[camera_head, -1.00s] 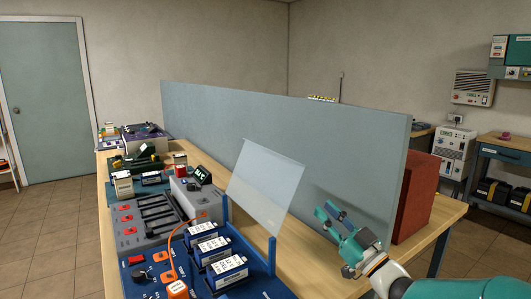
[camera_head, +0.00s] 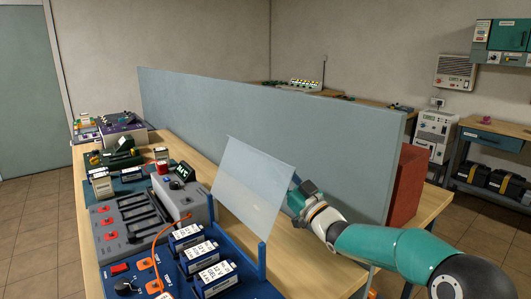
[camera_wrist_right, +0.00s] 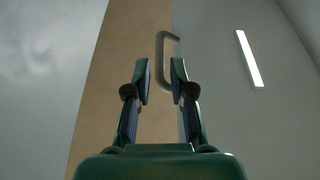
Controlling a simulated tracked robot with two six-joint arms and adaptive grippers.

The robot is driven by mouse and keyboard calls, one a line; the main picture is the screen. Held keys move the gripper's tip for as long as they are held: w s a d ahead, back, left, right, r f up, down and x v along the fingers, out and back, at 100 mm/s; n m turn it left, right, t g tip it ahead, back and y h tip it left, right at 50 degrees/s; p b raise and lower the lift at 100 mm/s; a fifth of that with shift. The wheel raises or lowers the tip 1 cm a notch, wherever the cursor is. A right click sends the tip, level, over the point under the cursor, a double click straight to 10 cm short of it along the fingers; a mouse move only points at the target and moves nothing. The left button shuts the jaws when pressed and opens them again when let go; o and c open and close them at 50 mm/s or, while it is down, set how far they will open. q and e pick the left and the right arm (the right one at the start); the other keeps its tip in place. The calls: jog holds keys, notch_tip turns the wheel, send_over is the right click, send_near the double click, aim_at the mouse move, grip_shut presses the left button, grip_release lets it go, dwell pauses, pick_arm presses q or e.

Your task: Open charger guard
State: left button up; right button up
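The charger guard (camera_head: 252,187) is a tilted translucent panel above the blue charger (camera_head: 222,258), which holds several white-labelled batteries (camera_head: 203,261). My right gripper (camera_head: 297,190) is at the far right side of the guard, its fingertips partly hidden by the panel. In the right wrist view, a grey C-shaped handle (camera_wrist_right: 160,59) shows between the tips of the right gripper (camera_wrist_right: 160,80). The two fingers are apart, with a gap on at least one side of the handle. I cannot tell whether either finger touches it. My left gripper is out of view.
A long grey-blue partition (camera_head: 270,130) runs along the bench just behind the guard and my right arm. A red block (camera_head: 405,185) stands behind its right end. A grey charger unit (camera_head: 140,219) and smaller devices crowd the left. Bare bench (camera_head: 300,262) lies right of the charger.

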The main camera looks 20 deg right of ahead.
jog(key=p+x, duration=0.1)
jog(key=x, duration=0.4)
jog(key=shift+w+a+r, duration=0.1)
jog(key=shift+w+a, duration=0.05)
jog(key=shift+w, duration=0.15)
grip_shut()
